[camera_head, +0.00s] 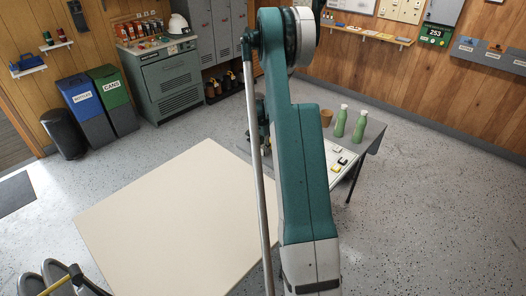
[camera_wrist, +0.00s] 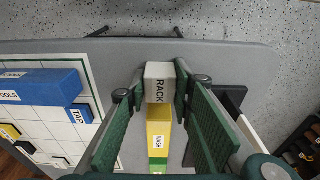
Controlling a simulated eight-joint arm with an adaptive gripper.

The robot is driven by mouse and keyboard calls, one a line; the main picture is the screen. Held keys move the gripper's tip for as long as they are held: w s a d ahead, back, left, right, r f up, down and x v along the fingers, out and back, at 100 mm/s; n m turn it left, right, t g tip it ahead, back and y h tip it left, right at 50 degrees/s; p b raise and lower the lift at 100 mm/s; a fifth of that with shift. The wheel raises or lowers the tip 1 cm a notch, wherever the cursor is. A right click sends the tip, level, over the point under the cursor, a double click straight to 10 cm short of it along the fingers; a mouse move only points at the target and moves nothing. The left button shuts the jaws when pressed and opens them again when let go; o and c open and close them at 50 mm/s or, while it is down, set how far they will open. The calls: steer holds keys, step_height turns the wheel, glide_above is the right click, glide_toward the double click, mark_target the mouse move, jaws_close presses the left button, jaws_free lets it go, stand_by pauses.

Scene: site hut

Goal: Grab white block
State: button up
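A white block (camera_wrist: 158,72) marked RACK lies on the grey table (camera_wrist: 235,48) in the wrist view. My gripper (camera_wrist: 158,90) is open, with one green finger to each side of the block and its tips near the block's sides. I cannot tell whether either finger touches it. A yellow block (camera_wrist: 159,125) with a DASH label lies just nearer, in line with the white block and between the fingers. A green-labelled piece (camera_wrist: 158,162) shows below it.
A large blue block (camera_wrist: 40,87) and a small blue block (camera_wrist: 80,113) lie on a gridded white board (camera_wrist: 40,130) at left. In the head view two green bottles (camera_head: 341,121) (camera_head: 359,127) and a brown cup (camera_head: 326,117) stand on the table's back part.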

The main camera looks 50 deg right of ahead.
steer(key=shift+r, duration=0.1)
step_height(320, 180, up, 10)
steer(key=shift+f+p, duration=0.1)
steer(key=shift+p, duration=0.65)
stand_by(0.6)
